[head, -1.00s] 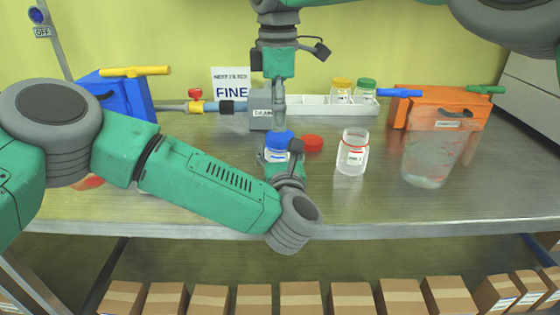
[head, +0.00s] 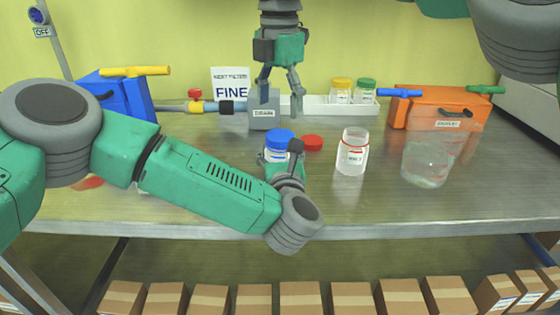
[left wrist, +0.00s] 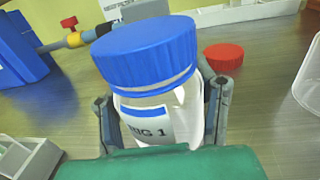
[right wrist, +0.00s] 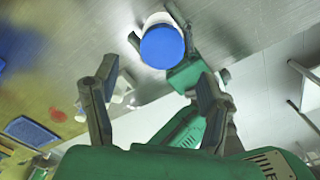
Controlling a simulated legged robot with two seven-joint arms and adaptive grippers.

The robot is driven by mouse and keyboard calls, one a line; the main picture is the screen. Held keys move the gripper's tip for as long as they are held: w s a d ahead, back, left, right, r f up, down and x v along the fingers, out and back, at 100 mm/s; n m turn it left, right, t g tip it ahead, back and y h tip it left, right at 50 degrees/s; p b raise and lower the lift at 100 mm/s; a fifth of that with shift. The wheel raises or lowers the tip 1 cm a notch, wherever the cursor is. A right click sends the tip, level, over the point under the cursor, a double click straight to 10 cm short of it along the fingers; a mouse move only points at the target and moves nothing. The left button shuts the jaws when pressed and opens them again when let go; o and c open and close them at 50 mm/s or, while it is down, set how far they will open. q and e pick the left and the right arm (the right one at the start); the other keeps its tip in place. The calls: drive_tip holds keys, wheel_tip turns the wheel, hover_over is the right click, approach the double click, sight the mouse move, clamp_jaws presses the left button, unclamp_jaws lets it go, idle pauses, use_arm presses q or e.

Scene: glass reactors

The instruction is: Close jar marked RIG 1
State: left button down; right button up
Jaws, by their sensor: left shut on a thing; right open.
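The jar marked RIG 1 (left wrist: 160,122) stands upright with a blue lid (left wrist: 147,52) on its top. In the head view the same blue lid (head: 279,138) shows above the jar's label. I cannot tell whether the lid is fully tight. My left gripper (left wrist: 162,112) is shut around the jar's body, one finger on each side. My right gripper (head: 280,98) is open and empty, above and behind the lid. In the right wrist view, the blue lid (right wrist: 162,46) lies beyond the open fingers, clear of them.
A red lid (head: 313,143) lies right of the jar. An open clear jar with a red ring (head: 352,160) and a clear container (head: 426,164) stand further right. Behind are a grey DRAIN block (head: 264,113), a white rack (head: 318,106), and an orange box (head: 440,108).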

sight(278, 134)
wheel_tip(278, 134, down, 7)
drive_tip(key=shift+f, duration=0.1)
idle(0.3)
drive_tip(key=c, duration=1.2)
drive_tip(key=m, duration=1.9)
drive_tip(key=shift+w+a+m, duration=0.1)
drive_tip(key=shift+m, duration=0.3)
